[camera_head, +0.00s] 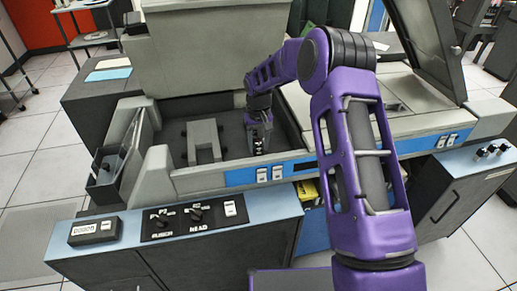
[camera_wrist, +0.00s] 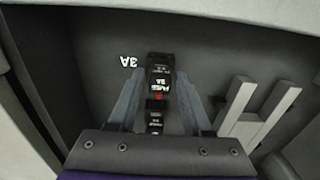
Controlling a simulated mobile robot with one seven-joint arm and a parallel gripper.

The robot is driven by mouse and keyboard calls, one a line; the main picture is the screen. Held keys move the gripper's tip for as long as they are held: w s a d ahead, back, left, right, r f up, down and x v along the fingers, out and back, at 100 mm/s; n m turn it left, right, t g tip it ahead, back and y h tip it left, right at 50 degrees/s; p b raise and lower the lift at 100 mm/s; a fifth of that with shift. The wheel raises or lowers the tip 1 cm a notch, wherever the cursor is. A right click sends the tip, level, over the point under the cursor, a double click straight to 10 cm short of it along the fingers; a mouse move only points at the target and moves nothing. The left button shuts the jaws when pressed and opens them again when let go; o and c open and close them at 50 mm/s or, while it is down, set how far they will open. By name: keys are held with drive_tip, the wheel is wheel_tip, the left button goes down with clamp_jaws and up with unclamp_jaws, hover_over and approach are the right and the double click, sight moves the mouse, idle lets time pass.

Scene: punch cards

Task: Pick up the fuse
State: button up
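The fuse (camera_wrist: 160,78) is a small black block with white lettering reading "FUSE" and "3A" and a red spot. In the wrist view it sits in a narrow black holder on a dark grey panel, beside a white "3A" marking. My gripper (camera_wrist: 161,74) has one finger on each side of the fuse, with the tips apart and narrow gaps seeming to remain. In the head view my gripper (camera_head: 258,132) reaches down into the machine's recessed dark bay; the fuse is hard to make out there.
A grey raised bracket (camera_head: 205,140) stands in the bay left of my gripper; it shows at right in the wrist view (camera_wrist: 250,112). The bay's pale front wall (camera_head: 200,182) and side walls surround the gripper closely. A raised lid (camera_head: 425,40) stands at right.

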sight(259, 143)
clamp_jaws()
wheel_tip(259, 143, up, 9)
drive_tip(key=shift+r, duration=0.5)
drive_tip(key=shift+s, duration=0.1)
